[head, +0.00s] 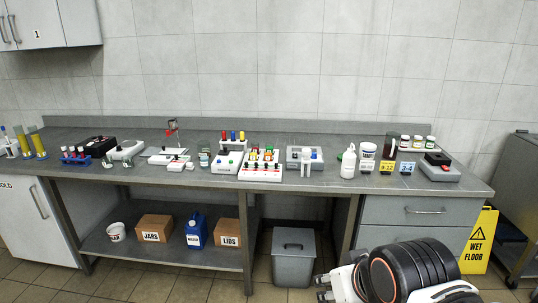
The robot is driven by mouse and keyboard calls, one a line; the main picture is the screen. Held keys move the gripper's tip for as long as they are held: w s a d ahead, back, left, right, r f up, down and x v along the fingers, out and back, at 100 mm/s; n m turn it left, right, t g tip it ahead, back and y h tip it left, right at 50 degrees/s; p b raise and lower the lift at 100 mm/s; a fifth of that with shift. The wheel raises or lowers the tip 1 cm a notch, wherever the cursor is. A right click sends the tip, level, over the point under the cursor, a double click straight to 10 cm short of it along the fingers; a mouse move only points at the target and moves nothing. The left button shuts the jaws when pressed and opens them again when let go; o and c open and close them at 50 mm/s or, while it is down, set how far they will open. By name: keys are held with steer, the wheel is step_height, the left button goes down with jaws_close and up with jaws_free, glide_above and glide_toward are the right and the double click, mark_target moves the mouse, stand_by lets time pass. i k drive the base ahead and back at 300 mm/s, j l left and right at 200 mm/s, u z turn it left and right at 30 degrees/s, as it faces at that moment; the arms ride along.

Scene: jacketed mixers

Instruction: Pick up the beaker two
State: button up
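No vessel in the head view carries a label that I can read as beaker two. A small clear glass vessel (205,156) stands upright near the middle of the bench. A tall dark brown vessel (390,146) stands at the right, behind small number cards. I cannot tell whether either is beaker two. My gripper (321,288) is low at the bottom of the view, in front of the bench and well below its top.
The grey bench (130,183) holds several instruments, a white squeeze bottle (348,161) and a white tub (368,151). Boxes and a blue jug (196,232) sit on the lower shelf. A grey bin (293,258) and yellow wet-floor sign (479,240) stand on the floor.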

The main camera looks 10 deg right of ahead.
mark_target(106, 160)
steer(key=i+j+u, duration=0.2)
steer(key=u, duration=0.2)
steer(key=i+j+u, duration=0.2)
steer(key=u, duration=0.25)
steer(key=i+j+u, duration=0.2)
steer(key=i, duration=1.05)
steer(key=i+j+u, duration=0.2)
steer(key=i, duration=1)
